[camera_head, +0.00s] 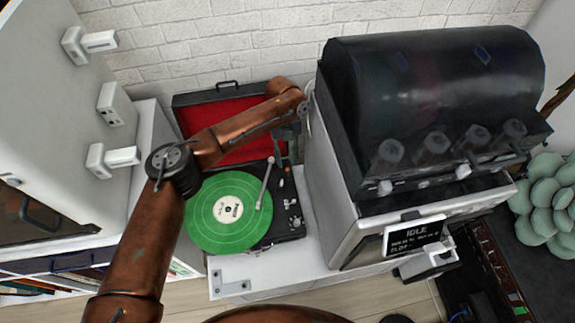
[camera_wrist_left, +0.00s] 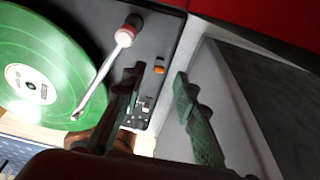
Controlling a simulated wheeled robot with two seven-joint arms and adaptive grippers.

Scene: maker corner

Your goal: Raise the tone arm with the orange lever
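The record player (camera_head: 290,222) has its red-lined lid open and a green record (camera_head: 205,225) on it, which also shows in the wrist view (camera_wrist_left: 35,55). The white tone arm (camera_head: 265,185) reaches over the record's outer part; whether its tip touches cannot be told. In the wrist view, the tone arm (camera_wrist_left: 103,72) runs from its pivot to the record. The small orange lever (camera_wrist_left: 159,69) stands on the dark deck beside the pivot. My left gripper (camera_wrist_left: 160,75) is open and empty, its fingertips appearing either side of the lever. In the head view, the left gripper (camera_head: 289,142) is above the deck's right rear part. My right gripper is out of view.
A large machine with a dark hood (camera_head: 430,100) and a small screen (camera_head: 414,236) stands close right of the record player. A white brick wall (camera_head: 230,40) is behind, and a white cabinet (camera_head: 60,130) is at left. The white shelf top (camera_head: 290,270) in front is mostly clear.

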